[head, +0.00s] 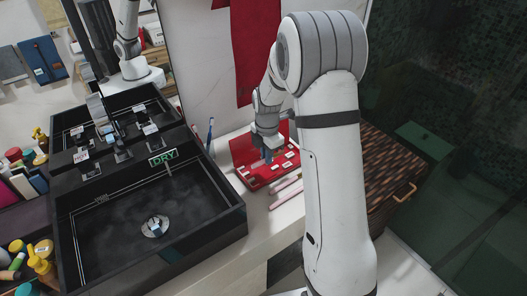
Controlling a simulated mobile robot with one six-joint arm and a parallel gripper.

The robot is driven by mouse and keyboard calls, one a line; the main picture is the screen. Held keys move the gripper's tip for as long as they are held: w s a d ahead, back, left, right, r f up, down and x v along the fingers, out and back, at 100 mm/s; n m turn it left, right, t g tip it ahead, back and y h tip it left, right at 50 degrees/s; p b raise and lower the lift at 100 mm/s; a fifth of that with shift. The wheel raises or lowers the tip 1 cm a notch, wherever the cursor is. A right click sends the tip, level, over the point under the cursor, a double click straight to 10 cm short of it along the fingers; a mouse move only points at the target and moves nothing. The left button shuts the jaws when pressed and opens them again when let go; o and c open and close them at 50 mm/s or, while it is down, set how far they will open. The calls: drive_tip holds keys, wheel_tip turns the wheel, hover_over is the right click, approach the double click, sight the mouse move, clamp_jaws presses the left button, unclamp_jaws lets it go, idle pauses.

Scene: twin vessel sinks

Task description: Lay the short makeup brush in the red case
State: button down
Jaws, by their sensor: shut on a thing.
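The red case (254,183) lies open on the white counter to the right of the sink, its lid raised at the back and small pale labels inside. My gripper (267,157) points down over the case, low and close to its inside. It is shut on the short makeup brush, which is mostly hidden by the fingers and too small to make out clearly. I cannot tell whether the brush touches the case floor.
Pink slender sticks (286,197) lie on the counter just in front of the case. A black sink (225,222) marked DRY stands to the left. A blue toothbrush (210,133) stands behind it. A woven basket (385,165) is at the right, partly behind my arm.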

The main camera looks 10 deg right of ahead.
drive_tip(key=shift+a+f+b, duration=0.1)
drive_tip(key=shift+f+b, duration=1.55)
drive_tip(key=shift+f, duration=1.1)
drive_tip(key=shift+f+b, duration=0.85)
drive_tip(key=shift+f, duration=0.2)
drive_tip(key=c, duration=1.1)
unclamp_jaws()
drive_tip(key=shift+s, duration=0.1)
drive_tip(key=shift+o, duration=0.2)
drive_tip(key=shift+r, duration=0.1)
drive_tip(key=shift+r+p, duration=2.55)
drive_tip(key=shift+r, duration=1.35)
